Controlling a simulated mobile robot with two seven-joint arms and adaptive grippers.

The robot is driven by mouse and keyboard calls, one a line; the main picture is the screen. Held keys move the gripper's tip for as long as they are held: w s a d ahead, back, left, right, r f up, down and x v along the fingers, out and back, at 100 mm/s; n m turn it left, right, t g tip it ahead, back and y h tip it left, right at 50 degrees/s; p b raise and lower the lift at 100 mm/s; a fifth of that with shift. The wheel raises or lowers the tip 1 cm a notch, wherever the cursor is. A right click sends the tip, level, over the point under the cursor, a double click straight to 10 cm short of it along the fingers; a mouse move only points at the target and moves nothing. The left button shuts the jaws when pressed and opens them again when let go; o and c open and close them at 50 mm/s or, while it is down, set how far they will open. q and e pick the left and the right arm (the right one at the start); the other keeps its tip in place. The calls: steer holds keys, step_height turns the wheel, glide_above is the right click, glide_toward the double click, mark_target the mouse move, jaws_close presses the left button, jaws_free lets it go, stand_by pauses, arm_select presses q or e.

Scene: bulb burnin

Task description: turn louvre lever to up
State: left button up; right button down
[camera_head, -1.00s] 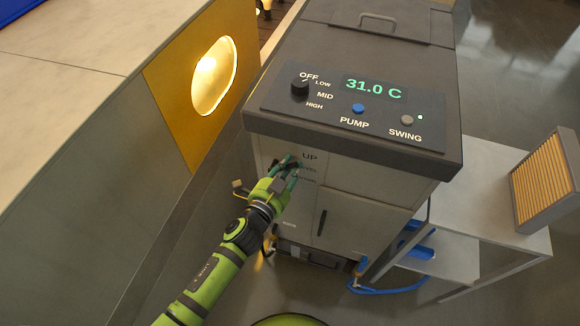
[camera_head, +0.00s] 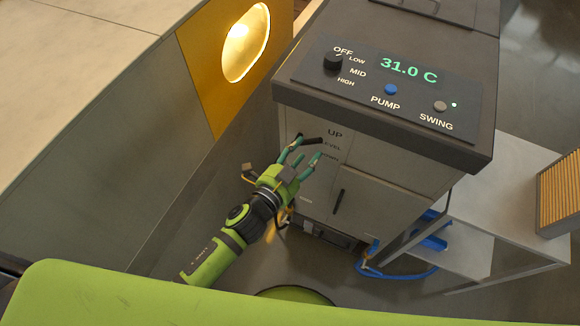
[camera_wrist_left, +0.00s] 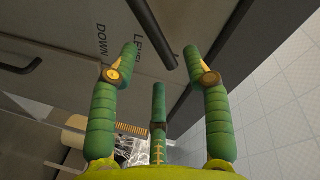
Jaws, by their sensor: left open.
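The louvre lever is a dark rod (camera_head: 312,140) on the front of the grey cooler cabinet (camera_head: 375,205), beside the labels UP (camera_head: 335,134), LEVEL and DOWN. I cannot tell exactly which label it points at. In the left wrist view the rod (camera_wrist_left: 152,30) comes down from the top, its free end between the two upper fingers, with LEVEL and DOWN lettered at its left. My left gripper (camera_head: 306,149) is open at the lever; its green fingers (camera_wrist_left: 162,72) show gaps to the rod in the wrist view. My right gripper is not in view.
The control panel (camera_head: 385,85) above reads 31.0 C, with a knob and buttons. The cabinet's top overhangs the lever. A large bench with a lit yellow window (camera_head: 246,45) stands left. A side table (camera_head: 500,205) and a slatted filter (camera_head: 562,195) are right. A blue hose (camera_head: 400,277) lies below.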

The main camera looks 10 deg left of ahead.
arm_select(q)
steer(key=v, duration=0.7)
stand_by(0.3)
steer(key=s+a+f+n+g+y+b, duration=0.1)
steer(key=s+a+f+n+g+y, duration=0.15)
steer(key=f, duration=0.75)
steer(key=s+a+f+n+g+y, duration=0.1)
steer(key=s+a+f+n, duration=0.2)
steer(key=f, duration=0.6)
steer(key=s+a+f+n+g+y+b, duration=0.15)
steer(key=a+f, duration=0.25)
steer(key=f, duration=0.6)
steer(key=s+a+f+n+g, duration=0.1)
steer(key=s+a+f+g, duration=0.1)
steer(key=s+f, duration=0.3)
steer(key=s+a+f+n+g+y, duration=0.1)
steer(key=s+f, duration=0.4)
steer(key=s, duration=0.7)
steer(key=s+a+f+n+g, duration=0.3)
steer(key=s+a+f+g, duration=0.1)
steer(key=s, duration=0.4)
step_height(320, 180, down, 2)
steer(key=shift+s+f+g+y+b, duration=0.15)
steer(key=shift+s+g+y+b, duration=0.25)
steer(key=shift+g, duration=0.4)
